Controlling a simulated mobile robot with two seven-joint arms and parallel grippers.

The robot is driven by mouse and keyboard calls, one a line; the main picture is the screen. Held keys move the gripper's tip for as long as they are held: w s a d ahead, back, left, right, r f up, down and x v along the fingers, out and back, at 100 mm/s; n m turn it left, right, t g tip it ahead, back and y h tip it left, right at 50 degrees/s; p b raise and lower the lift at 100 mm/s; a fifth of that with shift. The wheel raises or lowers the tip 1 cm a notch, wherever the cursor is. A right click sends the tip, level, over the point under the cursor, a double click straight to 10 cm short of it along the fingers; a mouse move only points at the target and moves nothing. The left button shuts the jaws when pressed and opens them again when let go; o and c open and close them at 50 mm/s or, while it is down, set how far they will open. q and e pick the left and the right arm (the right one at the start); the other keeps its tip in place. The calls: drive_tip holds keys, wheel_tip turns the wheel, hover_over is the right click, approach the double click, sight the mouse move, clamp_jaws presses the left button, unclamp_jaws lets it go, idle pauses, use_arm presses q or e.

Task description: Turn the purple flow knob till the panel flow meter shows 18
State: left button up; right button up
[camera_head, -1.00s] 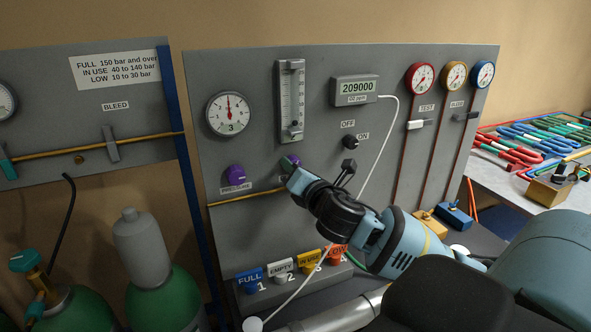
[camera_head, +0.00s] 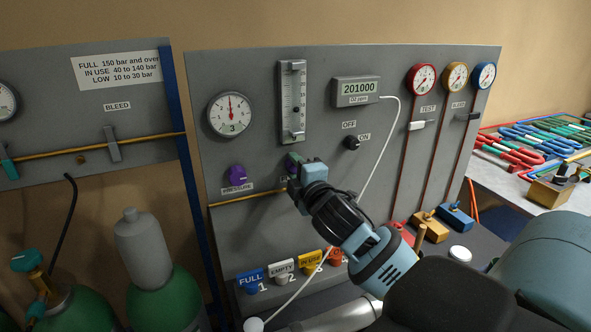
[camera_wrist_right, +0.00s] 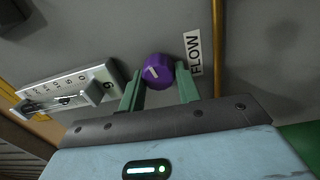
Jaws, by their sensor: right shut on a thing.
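The purple flow knob (camera_wrist_right: 157,69) sits beside the FLOW label (camera_wrist_right: 193,52) in the right wrist view. My right gripper (camera_wrist_right: 160,74) is shut on it, one green finger on each side. In the head view my right gripper (camera_head: 298,162) is at the panel below the flow meter and mostly hides the knob. The panel flow meter (camera_head: 292,102) is a tall clear tube with a scale; its reading is too small to tell. It also shows at the left of the wrist view (camera_wrist_right: 68,96). My left gripper is not in view.
A purple pressure knob (camera_head: 237,173) is left of the gripper, under a round gauge (camera_head: 231,114). A display (camera_head: 357,91) reads 201000. A pale cable (camera_head: 378,168) hangs just right of the gripper. Coloured tags (camera_head: 281,268) and valve blocks (camera_head: 430,226) stand below.

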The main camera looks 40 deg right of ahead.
drive_tip(key=m, duration=0.6)
drive_tip(key=shift+r+m, duration=0.1)
drive_tip(key=shift+m, duration=0.3)
drive_tip(key=m, duration=0.6)
drive_tip(key=shift+r+m+h, duration=0.1)
drive_tip(key=shift+m+h, duration=0.2)
drive_tip(key=o, duration=1)
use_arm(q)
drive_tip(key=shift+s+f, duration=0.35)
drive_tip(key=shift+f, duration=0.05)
use_arm(e)
drive_tip(key=shift+r+v, duration=0.2)
drive_tip(key=shift+v, duration=3.75)
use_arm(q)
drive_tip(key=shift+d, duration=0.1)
use_arm(e)
drive_tip(key=shift+f, duration=0.1)
